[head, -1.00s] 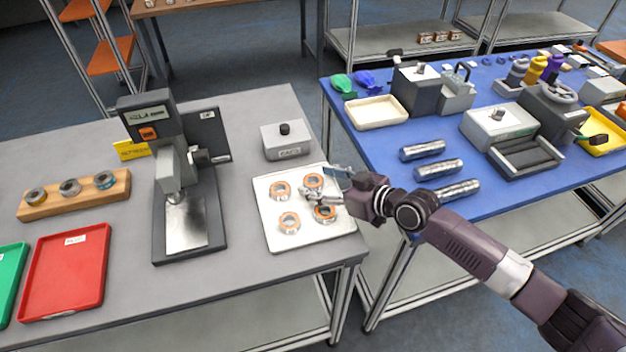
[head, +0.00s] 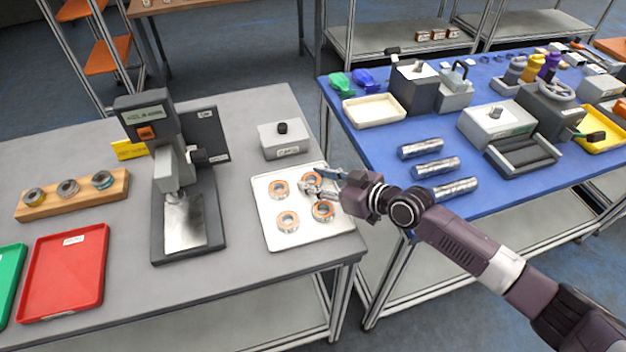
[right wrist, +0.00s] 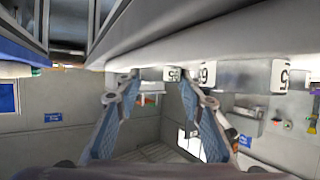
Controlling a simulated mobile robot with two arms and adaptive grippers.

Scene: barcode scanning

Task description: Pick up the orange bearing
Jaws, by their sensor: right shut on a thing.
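Several orange-ringed bearings sit on the white tray (head: 262,222) in the head view. One is at back left (head: 279,188), one at front left (head: 287,221), one at front right (head: 323,211) and one at back right (head: 311,179). My right gripper (head: 314,182) reaches in from the right, low at the tray, and is shut on the back-right bearing, which its fingers partly cover. That bearing still appears at tray level. In the right wrist view both fingers (right wrist: 155,78) show spread around the grip; the held bearing is hard to make out there. My left gripper is not in view.
A press-like scanner (head: 180,190) stands left of the tray, and a grey box (head: 284,142) stands behind it. A red tray (head: 64,270) and a wooden block with rings (head: 75,196) lie further left. Metal cylinders (head: 436,168) lie on the blue table at right.

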